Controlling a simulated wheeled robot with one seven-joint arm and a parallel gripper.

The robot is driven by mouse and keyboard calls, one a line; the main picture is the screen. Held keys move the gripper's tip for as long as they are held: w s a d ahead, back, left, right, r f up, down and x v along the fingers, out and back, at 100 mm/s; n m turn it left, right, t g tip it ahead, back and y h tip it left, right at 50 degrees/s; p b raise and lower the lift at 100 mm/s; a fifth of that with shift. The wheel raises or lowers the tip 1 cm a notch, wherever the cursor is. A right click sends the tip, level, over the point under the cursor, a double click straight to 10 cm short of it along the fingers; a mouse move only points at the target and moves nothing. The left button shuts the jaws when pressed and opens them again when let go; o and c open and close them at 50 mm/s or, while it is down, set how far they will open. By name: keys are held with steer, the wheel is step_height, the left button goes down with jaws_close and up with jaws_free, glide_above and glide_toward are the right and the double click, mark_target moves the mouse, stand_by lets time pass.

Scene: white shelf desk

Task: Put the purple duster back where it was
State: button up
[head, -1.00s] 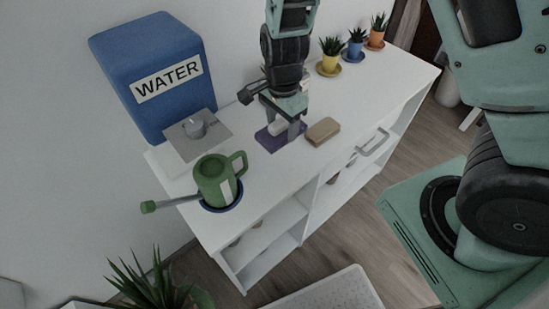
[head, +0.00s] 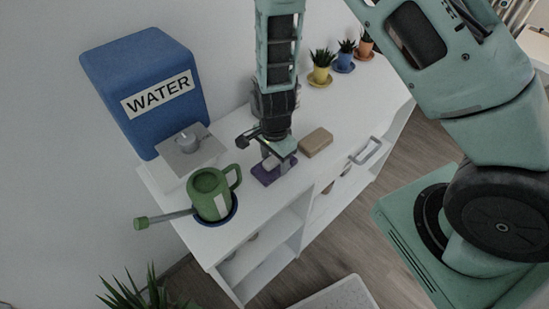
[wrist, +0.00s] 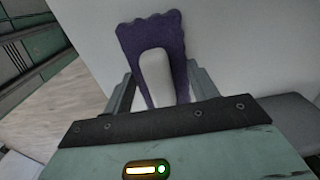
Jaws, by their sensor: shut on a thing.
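The purple duster (head: 263,178), a flat purple pad with a pale handle, is at the shelf desk's top (head: 257,203), between the green watering can and the tan block. My gripper (head: 272,165) is above it, pointing down and shut on its handle. In the wrist view, the duster's scalloped purple edge (wrist: 133,40) shows beyond the handle (wrist: 155,76), which sits between my two fingers (wrist: 163,90). I cannot tell whether the pad touches the desk top.
The tan block (head: 316,142) lies close to the right. The watering can (head: 209,194) stands to the left on a blue saucer, near the blue water tank (head: 141,85). Several small potted plants (head: 320,68) stand at the far end. A handle (head: 365,151) juts from the front.

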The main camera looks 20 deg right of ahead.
steer(key=o, duration=0.9)
step_height(320, 180, up, 12)
steer(key=f, duration=0.1)
steer(key=s+a+r+n, duration=0.2)
steer(key=s+r+n, duration=0.3)
steer(key=s+n, duration=0.1)
steer(key=s+a+r+n, duration=0.2)
steer(key=s+r+n, duration=0.3)
steer(key=s+n, duration=0.2)
steer(key=s+a+r+n, duration=0.2)
steer(key=s+r+n, duration=0.3)
steer(key=s+n, duration=0.2)
steer(key=shift+a+r+n+y+p, duration=0.1)
steer(key=shift+n+y+p, duration=0.25)
steer(key=shift+n, duration=0.75)
